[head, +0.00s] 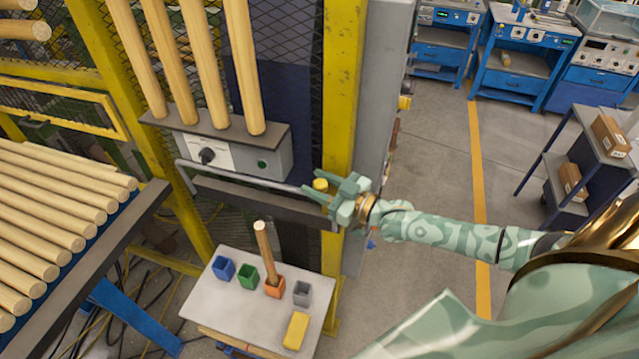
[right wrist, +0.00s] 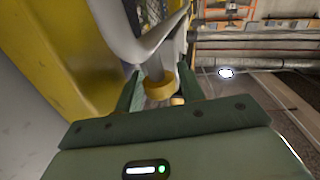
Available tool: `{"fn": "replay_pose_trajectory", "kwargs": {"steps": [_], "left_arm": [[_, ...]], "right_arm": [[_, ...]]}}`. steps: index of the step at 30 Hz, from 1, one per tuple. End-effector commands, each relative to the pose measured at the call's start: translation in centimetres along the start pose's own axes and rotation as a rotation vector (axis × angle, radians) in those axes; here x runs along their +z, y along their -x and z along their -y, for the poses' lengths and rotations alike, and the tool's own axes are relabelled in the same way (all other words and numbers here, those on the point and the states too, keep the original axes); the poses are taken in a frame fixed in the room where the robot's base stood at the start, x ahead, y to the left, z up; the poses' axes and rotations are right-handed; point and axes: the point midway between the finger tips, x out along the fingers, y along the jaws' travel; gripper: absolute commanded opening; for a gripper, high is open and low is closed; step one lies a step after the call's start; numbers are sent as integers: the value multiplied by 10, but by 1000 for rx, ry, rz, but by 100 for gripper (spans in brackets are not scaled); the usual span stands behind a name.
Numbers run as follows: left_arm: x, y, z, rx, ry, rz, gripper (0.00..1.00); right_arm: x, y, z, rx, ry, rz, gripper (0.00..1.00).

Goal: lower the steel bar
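The steel bar (head: 240,180) is a grey rod running across the front of the machine, below the grey control box. Its left end bends downward. Its right end is partly hidden by my right gripper (head: 312,198). In the right wrist view, my right gripper (right wrist: 160,88) has its two green fingers spread, one on each side of a grey bar part (right wrist: 168,62) and a yellow ring (right wrist: 159,90). The fingers look apart from the bar, though contact is hard to tell. My left gripper is not in view.
The control box (head: 235,150) has a black knob and a green button, with wooden rods standing above it. A yellow post (head: 342,90) is close to my gripper. Below stands a small table (head: 225,305) with coloured cups, one holding a rod. A rod rack (head: 148,205) is left.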

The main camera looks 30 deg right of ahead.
Motion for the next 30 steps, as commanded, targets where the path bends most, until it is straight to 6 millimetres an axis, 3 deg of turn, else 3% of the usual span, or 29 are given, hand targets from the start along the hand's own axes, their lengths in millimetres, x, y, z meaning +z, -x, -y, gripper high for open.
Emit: {"fn": "replay_pose_trajectory", "kwargs": {"steps": [2, 3, 7, 17, 23, 30], "left_arm": [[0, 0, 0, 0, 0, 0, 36], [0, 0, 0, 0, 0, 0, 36], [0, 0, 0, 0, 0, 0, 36], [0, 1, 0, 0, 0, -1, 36], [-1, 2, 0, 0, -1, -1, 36], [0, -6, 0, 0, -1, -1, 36]], "right_arm": [[0, 0, 0, 0, 0, 0, 39], [0, 0, 0, 0, 0, 0, 33], [0, 0, 0, 0, 0, 0, 0], [0, 3, 7, 2, 32, -10, 0], [3, 8, 27, 5, 129, -35, 0], [15, 18, 66, 11, 328, -89, 0]]}}
